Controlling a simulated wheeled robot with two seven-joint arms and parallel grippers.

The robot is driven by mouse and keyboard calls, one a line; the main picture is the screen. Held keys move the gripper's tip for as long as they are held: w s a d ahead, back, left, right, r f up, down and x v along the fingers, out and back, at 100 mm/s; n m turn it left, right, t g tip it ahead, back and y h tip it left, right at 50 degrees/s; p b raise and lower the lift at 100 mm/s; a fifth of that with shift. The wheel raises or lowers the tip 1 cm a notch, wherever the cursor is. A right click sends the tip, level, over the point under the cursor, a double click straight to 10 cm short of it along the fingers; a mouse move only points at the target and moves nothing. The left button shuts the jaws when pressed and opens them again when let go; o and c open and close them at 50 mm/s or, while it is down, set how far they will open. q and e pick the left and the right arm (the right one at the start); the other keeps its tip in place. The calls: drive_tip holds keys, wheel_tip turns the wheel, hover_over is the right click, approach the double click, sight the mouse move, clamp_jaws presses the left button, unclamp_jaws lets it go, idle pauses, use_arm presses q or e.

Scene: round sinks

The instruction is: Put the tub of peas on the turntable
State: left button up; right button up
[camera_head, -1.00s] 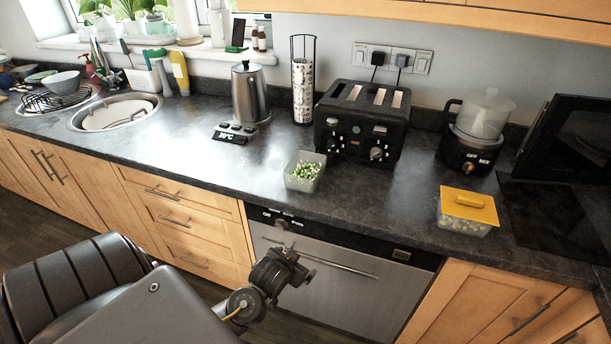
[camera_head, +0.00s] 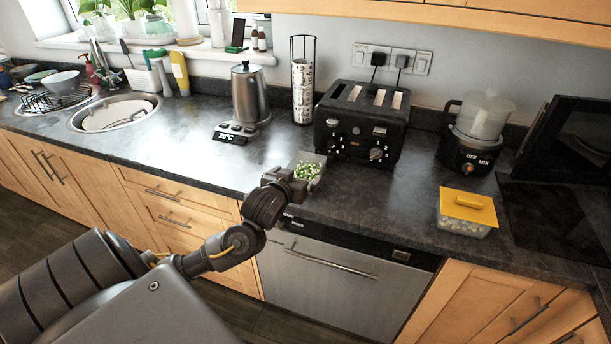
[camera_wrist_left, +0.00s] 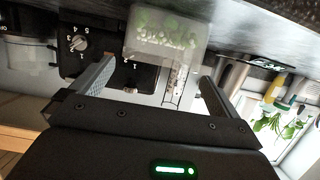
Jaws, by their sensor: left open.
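The tub of peas (camera_head: 308,168) is a clear open container of green peas near the front edge of the dark counter, partly hidden by my left gripper. My left gripper (camera_head: 287,182) is at its near side. In the left wrist view, which is upside down, the tub (camera_wrist_left: 165,40) lies ahead, roughly between the two spread fingers of the gripper (camera_wrist_left: 157,72). Nothing is held; I cannot tell if a fingertip touches the tub. I cannot make out a turntable. My right gripper is not in view.
A black toaster (camera_head: 360,122) stands just behind the tub, a kettle (camera_head: 249,95) and small display (camera_head: 232,134) to the left. A yellow-lidded tub (camera_head: 467,212), a blender (camera_head: 478,130) and a black glass-fronted appliance (camera_head: 572,148) are at the right.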

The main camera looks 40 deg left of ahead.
use_arm(q)
drive_tip(key=shift+w+a+f, duration=0.1)
drive_tip(key=shift+w+a, duration=0.05)
drive_tip(key=shift+w, duration=0.25)
drive_tip(key=shift+w+a, duration=0.15)
drive_tip(key=shift+w, duration=0.15)
drive_tip(key=p+x, duration=0.1)
drive_tip(key=x, duration=0.2)
drive_tip(key=shift+w+a+f+p, duration=0.1)
drive_tip(key=shift+w+a+p, duration=0.05)
drive_tip(key=shift+w+p, duration=0.2)
drive_tip(key=shift+w+a+f, duration=0.1)
drive_tip(key=shift+w+f, duration=0.1)
drive_tip(key=shift+w, duration=0.15)
drive_tip(key=shift+c, duration=1)
drive_tip(key=c, duration=0.9)
drive_tip(key=shift+r, duration=0.15)
